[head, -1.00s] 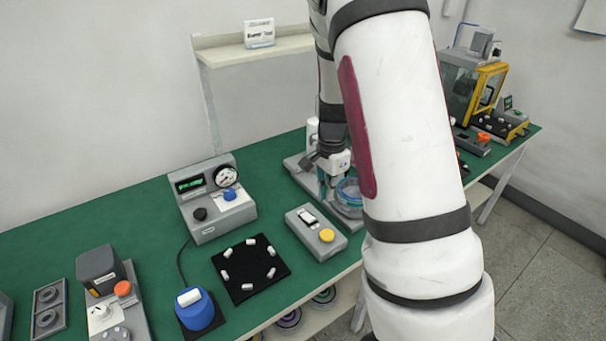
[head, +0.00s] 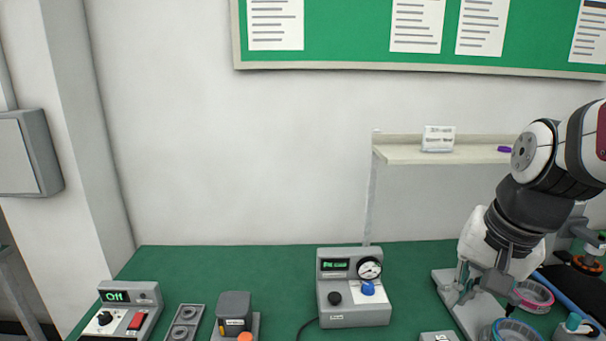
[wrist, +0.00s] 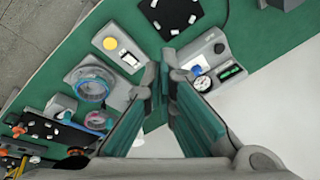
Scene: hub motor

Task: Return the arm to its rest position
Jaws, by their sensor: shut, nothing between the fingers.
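My arm comes in at the right edge of the head view, bent downward. My gripper (head: 474,284) hangs at its end over the right part of the green bench, beside the grey stand with coloured rings. In the wrist view my gripper (wrist: 167,62) shows its two teal-padded fingers, shut with nothing held. The wrist view looks down on the bench, with the gauge box (wrist: 208,62) close to the right of the fingertips and the yellow-button box (wrist: 117,48) to their left.
The gauge box (head: 353,287) stands left of my arm. A wall shelf (head: 400,154) is behind it. A pink ring (head: 535,296) and a teal-rimmed ring (head: 515,331) lie close to the gripper. The bench (head: 250,272) is bare along its back left.

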